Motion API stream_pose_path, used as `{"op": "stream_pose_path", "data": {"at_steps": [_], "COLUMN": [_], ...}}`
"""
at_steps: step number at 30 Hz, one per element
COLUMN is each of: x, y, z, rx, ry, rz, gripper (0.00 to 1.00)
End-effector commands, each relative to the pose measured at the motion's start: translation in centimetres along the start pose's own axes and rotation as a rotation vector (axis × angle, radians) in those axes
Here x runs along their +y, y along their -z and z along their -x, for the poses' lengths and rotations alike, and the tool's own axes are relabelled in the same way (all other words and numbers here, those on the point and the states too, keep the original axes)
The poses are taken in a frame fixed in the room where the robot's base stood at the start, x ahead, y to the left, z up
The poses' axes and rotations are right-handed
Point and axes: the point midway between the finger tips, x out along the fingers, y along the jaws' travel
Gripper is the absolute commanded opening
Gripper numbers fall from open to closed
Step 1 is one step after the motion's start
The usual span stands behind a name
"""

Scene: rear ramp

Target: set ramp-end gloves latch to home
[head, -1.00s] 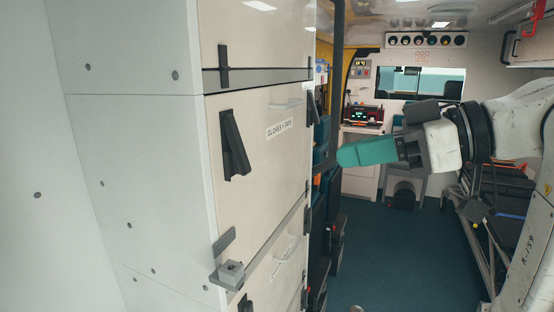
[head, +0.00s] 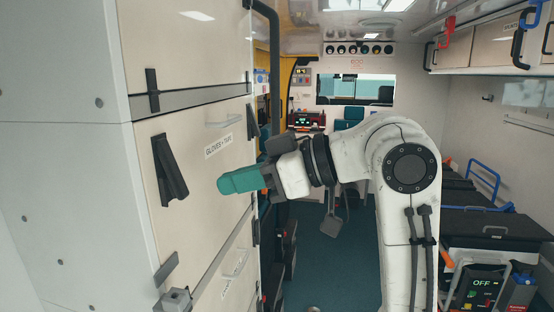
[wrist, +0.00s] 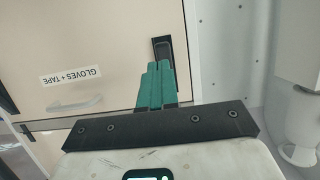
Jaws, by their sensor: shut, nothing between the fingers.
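The cream gloves door (head: 205,185) is labelled "GLOVES + TAPE" and shows upside down in the wrist view (wrist: 60,50). Its ramp-end latch (head: 169,168) is a long dark lever near the door's left edge. The lever slants, its lower end leaning right and standing out from the door. In the wrist view the latch (wrist: 162,46) shows just beyond the fingertips, partly hidden by them. My gripper (head: 221,185), with teal fingers, is to the right of the latch in the head view. The fingers (wrist: 158,70) are together and empty; contact with the latch is not visible.
A second dark latch (head: 252,122) is at the door's far edge, with a pale pull handle (head: 224,120) between. A grey catch block (head: 174,300) sticks out lower on the cabinet. The aisle floor (head: 310,245) is clear; a stretcher (head: 490,230) stands at the right.

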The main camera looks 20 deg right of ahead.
Motion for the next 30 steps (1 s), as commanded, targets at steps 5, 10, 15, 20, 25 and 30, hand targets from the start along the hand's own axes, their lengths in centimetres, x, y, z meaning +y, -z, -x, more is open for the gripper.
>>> {"op": "stream_pose_path", "data": {"at_steps": [5,10,15,20,25,30], "x": [0.0,0.0,0.0,0.0,0.0,0.0], "y": [0.2,0.1,0.0,0.0,-0.1,-1.0], "z": [-3.1,-5.0,-5.7,-5.7,-5.7,-6.3], "rx": [-0.002,-0.001,0.0,0.0,0.003,0.063], "ry": [0.003,0.0,0.0,0.0,0.0,0.002], "rz": [-0.004,-0.002,-0.002,-0.001,-0.001,-0.002], "gripper": [0.0,0.0,0.0,0.0,0.0,0.0]}}
